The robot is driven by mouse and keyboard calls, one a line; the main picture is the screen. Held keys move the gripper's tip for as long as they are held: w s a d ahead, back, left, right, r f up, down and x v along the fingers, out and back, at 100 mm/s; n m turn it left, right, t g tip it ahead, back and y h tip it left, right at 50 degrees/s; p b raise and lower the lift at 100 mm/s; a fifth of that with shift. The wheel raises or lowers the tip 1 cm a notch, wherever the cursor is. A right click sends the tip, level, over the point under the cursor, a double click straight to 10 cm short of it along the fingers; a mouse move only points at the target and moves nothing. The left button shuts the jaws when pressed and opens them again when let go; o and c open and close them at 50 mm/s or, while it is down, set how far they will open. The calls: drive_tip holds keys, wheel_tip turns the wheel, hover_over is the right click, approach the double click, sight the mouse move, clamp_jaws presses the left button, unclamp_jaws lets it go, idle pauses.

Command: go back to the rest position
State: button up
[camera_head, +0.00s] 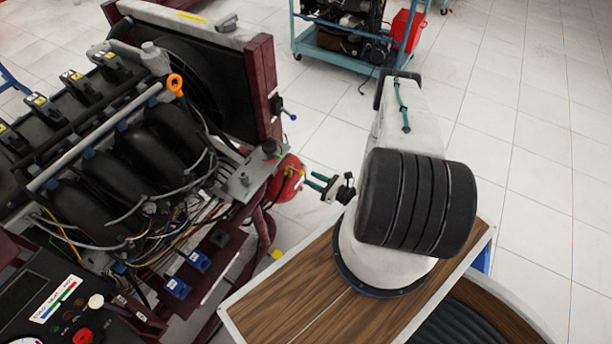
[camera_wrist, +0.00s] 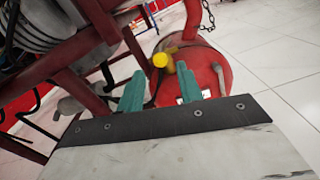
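My gripper (camera_head: 322,185) shows in the head view just left of my arm, its green fingers pointing left toward the engine trainer. In the wrist view my gripper (camera_wrist: 160,90) has its two green fingers spread apart with nothing between them. A red tank (camera_wrist: 208,75) with a yellow fitting (camera_wrist: 160,60) lies beyond the fingertips. The tank also shows in the head view (camera_head: 287,180), a little left of the fingers. I cannot tell the exact gap between the fingers and the tank.
The engine trainer (camera_head: 130,160), on a dark red frame (camera_head: 262,90), fills the left side, close to my gripper. A blue-green cart (camera_head: 330,58) with a red container (camera_head: 408,28) stands at the back. The tiled floor (camera_head: 530,150) on the right is clear.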

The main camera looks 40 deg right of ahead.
drive_tip(key=shift+v, duration=0.9)
drive_tip(key=shift+a, duration=0.1)
drive_tip(key=s+a+r+n+g+y, duration=0.2)
drive_tip(key=a+y, duration=0.2)
drive_tip(key=a, duration=0.1)
drive_tip(key=s+a+r+n+g+y, duration=0.1)
drive_tip(key=a+r+n+g, duration=0.1)
drive_tip(key=r+n+g, duration=1.2)
drive_tip(key=s+a+r+n+g+y, duration=0.15)
drive_tip(key=a+r+n+g, duration=0.35)
drive_tip(key=r, duration=1.6)
drive_tip(key=s+a+r+n+t+h, duration=0.1)
drive_tip(key=s+r+n+h, duration=0.3)
drive_tip(key=r, duration=0.5)
drive_tip(key=s+a+r+n+t+h, duration=0.2)
drive_tip(key=s+a+r+n+h, duration=0.1)
drive_tip(key=r, duration=0.6)
drive_tip(key=s+a+r+n+t+h, duration=0.2)
drive_tip(key=s+r+n+h, duration=0.3)
drive_tip(key=r, duration=0.3)
drive_tip(key=shift+s+a+r+n, duration=0.25)
drive_tip(key=shift+s+r+n, duration=0.15)
drive_tip(key=shift+s+n, duration=0.25)
